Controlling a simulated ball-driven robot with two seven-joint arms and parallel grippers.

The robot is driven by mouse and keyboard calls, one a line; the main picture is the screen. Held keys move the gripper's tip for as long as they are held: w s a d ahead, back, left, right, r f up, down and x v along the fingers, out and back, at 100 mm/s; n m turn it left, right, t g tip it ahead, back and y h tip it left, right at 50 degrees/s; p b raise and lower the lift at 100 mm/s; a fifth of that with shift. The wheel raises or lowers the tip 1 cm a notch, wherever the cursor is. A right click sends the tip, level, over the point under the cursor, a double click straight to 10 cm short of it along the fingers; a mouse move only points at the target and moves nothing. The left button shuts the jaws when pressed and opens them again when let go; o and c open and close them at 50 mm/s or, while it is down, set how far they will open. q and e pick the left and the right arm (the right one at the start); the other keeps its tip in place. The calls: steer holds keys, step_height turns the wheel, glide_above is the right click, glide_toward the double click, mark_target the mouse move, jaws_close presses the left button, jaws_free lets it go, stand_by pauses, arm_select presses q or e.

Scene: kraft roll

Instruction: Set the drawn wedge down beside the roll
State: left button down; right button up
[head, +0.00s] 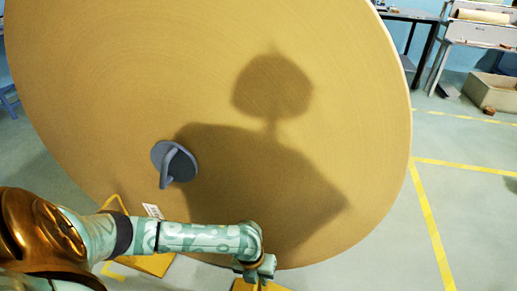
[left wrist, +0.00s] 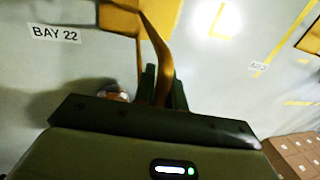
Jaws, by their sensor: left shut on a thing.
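The kraft roll (head: 330,110) stands with its broad round tan face toward me and fills most of the head view. My left gripper (head: 258,275) is low in front of the roll's bottom edge. In the left wrist view my left gripper (left wrist: 161,88) is shut on the upright yellow handle of a wedge (left wrist: 119,20). Only a little yellow of a wedge (head: 245,286) shows under the gripper in the head view, cut by the frame's lower edge. Another yellow wedge (head: 150,264) lies at the roll's lower left, partly behind my arm.
A grey plug with a handle (head: 174,163) sits on the roll's face. Yellow floor lines (head: 434,228) and clear grey floor lie to the right. A bin (head: 492,92) and benches stand at the back right. A "BAY 22" label (left wrist: 55,33) shows in the wrist view.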

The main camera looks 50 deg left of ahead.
arm_select(q)
steer(key=shift+w+f+b, duration=0.1)
steer(key=shift+f+b, duration=0.25)
steer(key=shift+f, duration=0.15)
stand_by(0.5)
steer(key=c, duration=1.4)
jaws_free()
steer(key=shift+o, duration=0.2)
